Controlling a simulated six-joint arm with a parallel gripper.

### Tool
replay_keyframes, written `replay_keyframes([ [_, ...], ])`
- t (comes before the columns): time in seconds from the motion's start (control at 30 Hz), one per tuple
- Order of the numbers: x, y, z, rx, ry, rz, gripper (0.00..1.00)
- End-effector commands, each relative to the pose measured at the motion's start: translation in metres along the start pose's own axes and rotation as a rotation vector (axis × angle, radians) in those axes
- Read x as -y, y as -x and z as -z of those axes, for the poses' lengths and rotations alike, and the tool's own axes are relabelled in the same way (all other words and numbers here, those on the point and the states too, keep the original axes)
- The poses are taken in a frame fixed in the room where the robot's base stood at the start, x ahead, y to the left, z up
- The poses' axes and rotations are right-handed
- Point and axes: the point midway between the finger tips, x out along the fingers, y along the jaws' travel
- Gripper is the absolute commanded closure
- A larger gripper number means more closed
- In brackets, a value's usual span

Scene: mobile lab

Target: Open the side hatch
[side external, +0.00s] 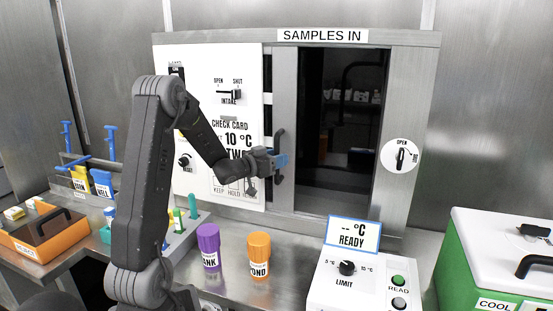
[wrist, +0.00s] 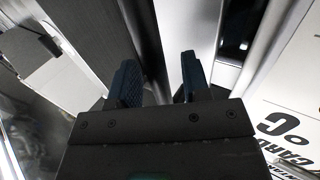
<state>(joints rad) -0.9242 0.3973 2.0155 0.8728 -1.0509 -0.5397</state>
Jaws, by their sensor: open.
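The side hatch is in the grey frame under the SAMPLES IN sign (side external: 322,36) in the side external view. Its grey door panel (side external: 285,90) stands at the left of the frame, with a dark upright handle (side external: 280,140) on it. To the right of the panel, a wide dark opening (side external: 335,130) shows a dim interior with shelves. My gripper (side external: 277,162) is at the handle's height, close against it; whether it touches cannot be told. In the wrist view, my two dark fingers (wrist: 158,82) are apart, with a pale surface beyond them.
A white control panel (side external: 225,110) stands left of the hatch, behind my arm. A round OPEN switch (side external: 401,156) is on the right frame post. Purple (side external: 209,245) and orange (side external: 258,253) jars, a white READY box (side external: 350,275) and a green cooler (side external: 500,260) stand in front.

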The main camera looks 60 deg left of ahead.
Motion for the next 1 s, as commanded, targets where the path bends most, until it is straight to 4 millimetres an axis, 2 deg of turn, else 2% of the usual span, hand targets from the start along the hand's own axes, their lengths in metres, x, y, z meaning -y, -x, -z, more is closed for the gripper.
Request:
replay_keyframes([
  [0.17,0.000,0.007,0.000,0.001,0.000,0.001,0.57],
  [0.5,0.001,0.059,0.000,0.000,-0.001,0.003,0.57],
  [0.6,0.001,0.070,0.000,0.000,0.000,0.002,0.57],
  [1.0,0.000,0.075,0.000,0.000,0.000,0.000,0.57],
])
